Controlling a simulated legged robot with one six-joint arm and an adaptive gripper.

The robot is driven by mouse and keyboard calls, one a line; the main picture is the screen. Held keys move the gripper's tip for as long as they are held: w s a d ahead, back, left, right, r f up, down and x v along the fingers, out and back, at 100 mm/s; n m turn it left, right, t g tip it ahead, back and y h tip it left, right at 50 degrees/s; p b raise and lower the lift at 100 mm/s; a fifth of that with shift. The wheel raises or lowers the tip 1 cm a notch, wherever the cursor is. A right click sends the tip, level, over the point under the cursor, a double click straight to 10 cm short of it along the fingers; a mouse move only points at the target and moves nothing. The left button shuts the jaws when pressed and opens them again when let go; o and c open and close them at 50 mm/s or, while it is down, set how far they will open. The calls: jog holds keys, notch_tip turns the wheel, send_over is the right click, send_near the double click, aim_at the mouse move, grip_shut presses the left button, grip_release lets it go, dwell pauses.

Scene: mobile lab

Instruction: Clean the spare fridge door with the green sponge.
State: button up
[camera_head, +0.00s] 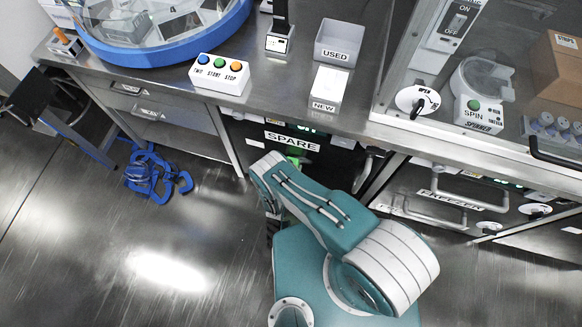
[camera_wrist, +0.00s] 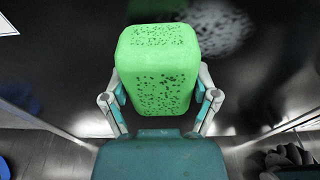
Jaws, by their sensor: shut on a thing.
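The green sponge (camera_wrist: 158,75) is a speckled block held between the two fingers of my gripper (camera_wrist: 160,88), which is shut on it. Beyond it in the wrist view is the dark, glossy spare fridge door (camera_wrist: 75,60), with a whitish speckled patch (camera_wrist: 218,28) just right of the sponge's top. I cannot tell whether the sponge touches the door. In the head view the door (camera_head: 335,162) lies under the bench below the "SPARE" label (camera_head: 292,141). A green sliver of the sponge (camera_head: 295,152) shows there; my arm hides the gripper and much of the door.
The metal bench edge (camera_head: 300,122) overhangs the door. The freezer (camera_head: 448,195) with its protruding handle is to the right. Drawers (camera_head: 160,115) are to the left. The floor at lower left is otherwise clear.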

aim_at(312, 165)
jog(key=shift+w+d, duration=0.1)
jog(key=shift+w, duration=0.2)
jog(key=shift+s+d, duration=0.25)
jog(key=shift+d, duration=0.35)
jog(key=shift+s+d, duration=0.3)
jog(key=shift+d, duration=0.3)
jog(key=shift+s+d, duration=0.25)
jog(key=shift+d, duration=0.35)
jog(key=shift+s+d+r, duration=0.1)
jog(key=shift+s+d, duration=0.15)
jog(key=shift+d, duration=0.7)
jog(key=shift+s+d, duration=0.25)
jog(key=shift+d, duration=0.65)
jog(key=shift+s, duration=0.1)
jog(key=shift+a, duration=0.1)
